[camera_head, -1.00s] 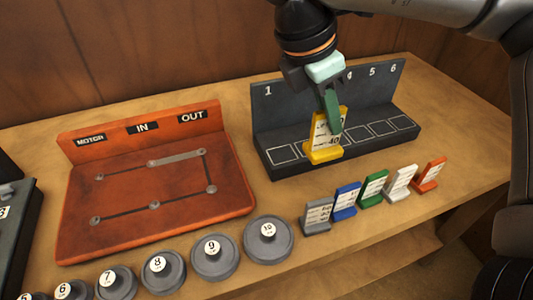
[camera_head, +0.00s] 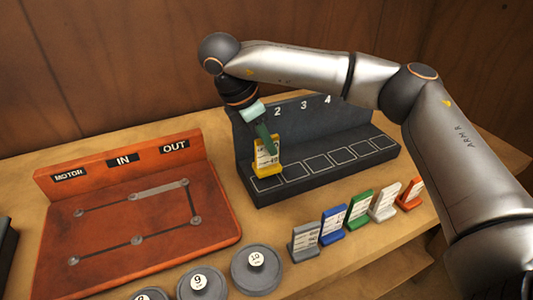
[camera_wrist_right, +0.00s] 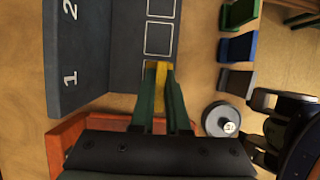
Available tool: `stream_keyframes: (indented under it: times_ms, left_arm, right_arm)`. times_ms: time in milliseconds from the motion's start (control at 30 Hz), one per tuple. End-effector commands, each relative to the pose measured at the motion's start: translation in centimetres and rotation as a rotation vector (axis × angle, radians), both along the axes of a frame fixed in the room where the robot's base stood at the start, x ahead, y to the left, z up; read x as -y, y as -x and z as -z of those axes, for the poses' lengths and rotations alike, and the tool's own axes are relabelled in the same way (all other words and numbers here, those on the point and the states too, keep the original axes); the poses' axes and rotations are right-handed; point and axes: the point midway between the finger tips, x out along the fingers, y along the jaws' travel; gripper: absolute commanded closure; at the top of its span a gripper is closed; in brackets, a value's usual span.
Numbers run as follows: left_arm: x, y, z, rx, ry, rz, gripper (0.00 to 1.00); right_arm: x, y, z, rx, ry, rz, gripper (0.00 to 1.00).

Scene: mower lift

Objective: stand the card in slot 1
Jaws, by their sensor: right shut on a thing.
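The yellow card (camera_head: 267,158) is upright in my right gripper (camera_head: 266,141), which is shut on it. The card's base is at the leftmost outlined square of the dark slot rack (camera_head: 320,178); I cannot tell if it touches the rack. In the right wrist view the green fingers (camera_wrist_right: 159,100) hold the yellow card (camera_wrist_right: 158,72) beside the end of the rack near the "1" label. The slot 1 label is hidden by my arm in the head view. My left gripper is not in view.
A grey card (camera_head: 305,242), blue card (camera_head: 332,225), green card (camera_head: 360,208), white card (camera_head: 384,201) and orange card (camera_head: 410,193) stand before the rack. A red board (camera_head: 110,215) is at left. Grey weights (camera_head: 256,268) stand in front. The other rack squares are empty.

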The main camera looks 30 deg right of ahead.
Motion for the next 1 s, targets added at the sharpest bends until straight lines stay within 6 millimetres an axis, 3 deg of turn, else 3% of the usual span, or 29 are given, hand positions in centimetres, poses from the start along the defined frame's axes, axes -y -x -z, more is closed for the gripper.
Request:
stream_keyframes:
  times_ms: [233, 633, 667, 700, 900, 1000]
  left_arm:
    - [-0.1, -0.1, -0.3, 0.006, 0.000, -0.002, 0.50]
    - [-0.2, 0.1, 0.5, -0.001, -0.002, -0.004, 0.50]
    - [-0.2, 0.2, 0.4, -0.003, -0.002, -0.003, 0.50]
    - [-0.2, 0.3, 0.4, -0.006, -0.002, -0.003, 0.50]
    - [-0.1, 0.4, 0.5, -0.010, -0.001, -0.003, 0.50]
    - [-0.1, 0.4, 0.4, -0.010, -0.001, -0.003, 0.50]
  right_arm:
    - [0.1, -0.5, 3.4, -0.003, 0.002, 0.001, 1.00]
    - [0.1, -0.5, 4.2, -0.001, 0.000, 0.001, 1.00]
    - [0.0, -0.5, 4.1, -0.001, 0.000, 0.001, 0.86]
    - [0.0, -0.4, 4.0, -0.001, 0.000, 0.001, 0.81]
    - [0.0, -0.4, 4.0, -0.001, 0.000, 0.001, 0.59]
    - [0.1, -0.4, 4.0, -0.001, 0.000, 0.001, 0.57]
